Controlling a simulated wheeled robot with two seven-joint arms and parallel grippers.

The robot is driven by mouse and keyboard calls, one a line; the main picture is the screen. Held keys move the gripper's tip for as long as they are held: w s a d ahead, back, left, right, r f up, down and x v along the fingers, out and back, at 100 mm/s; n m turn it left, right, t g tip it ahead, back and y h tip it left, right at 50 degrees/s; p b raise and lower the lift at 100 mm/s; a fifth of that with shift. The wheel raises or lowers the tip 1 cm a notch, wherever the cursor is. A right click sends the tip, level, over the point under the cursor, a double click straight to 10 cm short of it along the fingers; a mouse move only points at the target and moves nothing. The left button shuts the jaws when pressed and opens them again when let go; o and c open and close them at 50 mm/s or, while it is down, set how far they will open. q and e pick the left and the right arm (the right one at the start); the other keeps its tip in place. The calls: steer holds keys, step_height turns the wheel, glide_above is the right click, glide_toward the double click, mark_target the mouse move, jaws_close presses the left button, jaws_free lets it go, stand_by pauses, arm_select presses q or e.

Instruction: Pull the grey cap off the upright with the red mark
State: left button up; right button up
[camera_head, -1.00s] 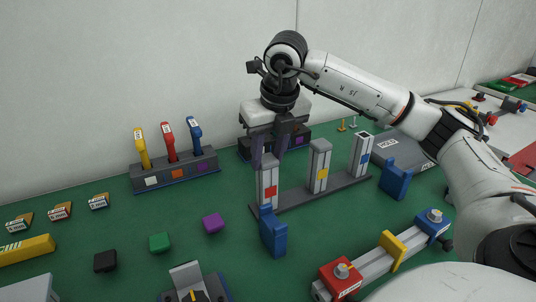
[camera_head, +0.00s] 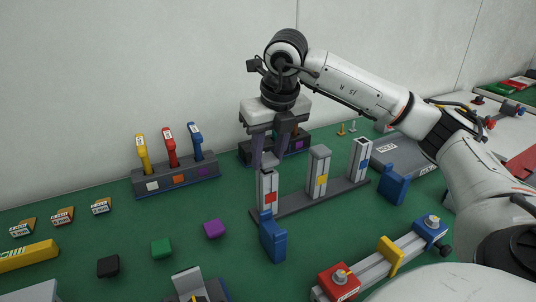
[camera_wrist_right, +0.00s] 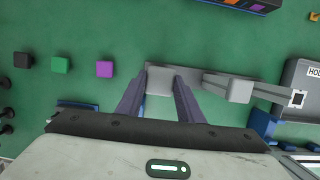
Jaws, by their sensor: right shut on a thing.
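The upright with the red mark (camera_head: 270,197) stands at the left end of a dark grey base rail (camera_head: 297,203). My right gripper (camera_head: 270,165) points down at its top, one finger on each side. It is shut on the grey cap, whose pale square top shows between the fingers in the right wrist view (camera_wrist_right: 160,80). Whether the cap still touches the upright I cannot tell, as the fingers partly hide that spot. My left gripper is not in view.
The yellow-marked upright (camera_head: 319,172) has a grey cap; the blue-marked one (camera_head: 361,160) has an open top. Blue blocks (camera_head: 273,238) (camera_head: 394,185) stand near the rail.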

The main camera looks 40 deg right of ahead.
mark_target(266, 156)
steer(key=shift+r+p, duration=1.25)
steer(key=shift+r, duration=0.3)
